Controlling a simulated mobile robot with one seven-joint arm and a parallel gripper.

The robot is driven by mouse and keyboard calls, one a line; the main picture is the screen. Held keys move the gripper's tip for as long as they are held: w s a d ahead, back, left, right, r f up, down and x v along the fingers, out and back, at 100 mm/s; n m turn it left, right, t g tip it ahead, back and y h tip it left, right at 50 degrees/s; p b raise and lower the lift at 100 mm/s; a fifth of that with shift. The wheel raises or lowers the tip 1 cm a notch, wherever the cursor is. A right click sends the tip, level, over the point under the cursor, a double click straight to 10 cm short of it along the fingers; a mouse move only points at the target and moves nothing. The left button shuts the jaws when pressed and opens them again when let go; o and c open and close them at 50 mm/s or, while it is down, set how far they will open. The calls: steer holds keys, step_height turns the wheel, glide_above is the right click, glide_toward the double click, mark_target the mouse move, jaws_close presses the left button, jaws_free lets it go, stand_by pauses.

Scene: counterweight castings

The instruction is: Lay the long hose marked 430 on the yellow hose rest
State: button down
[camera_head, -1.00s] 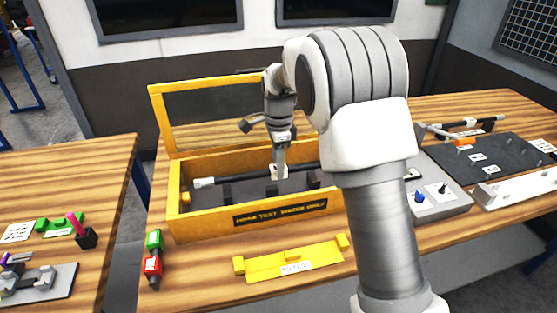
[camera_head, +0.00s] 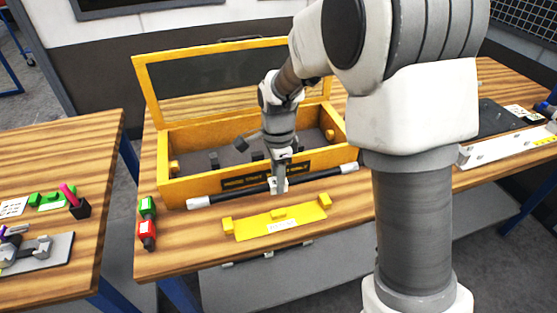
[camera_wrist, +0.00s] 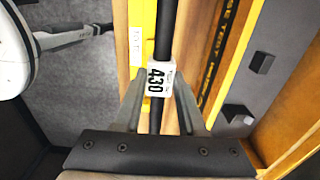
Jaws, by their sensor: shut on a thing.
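The long black hose (camera_head: 235,192) has white end fittings and a white tag reading 430 (camera_wrist: 160,79), legible in the wrist view. My gripper (camera_head: 278,188) is shut on the hose near its middle, at the tag. The hose lies roughly level, between the front wall of the yellow test box and the yellow hose rest, and looks held above the table.
The yellow test box (camera_head: 180,188) stands open behind the hose, lid raised, with dark supports inside. A white fixture rail (camera_head: 510,146) is at the right. My arm hides part of the table's right side.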

steer(key=shift+s+f, duration=0.15)
steer(key=shift+s, duration=0.7)
steer(key=shift+f, duration=0.1)
steer(key=shift+f+b, duration=2)
steer(key=shift+f, duration=0.75)
steer(key=shift+f+b, duration=0.4)
steer(key=shift+f, duration=0.3)
steer(key=shift+c, duration=2)
jaws_free()
steer(key=shift+r, duration=0.1)
step_height(320, 180, up, 7)
steer(key=p, duration=0.5)
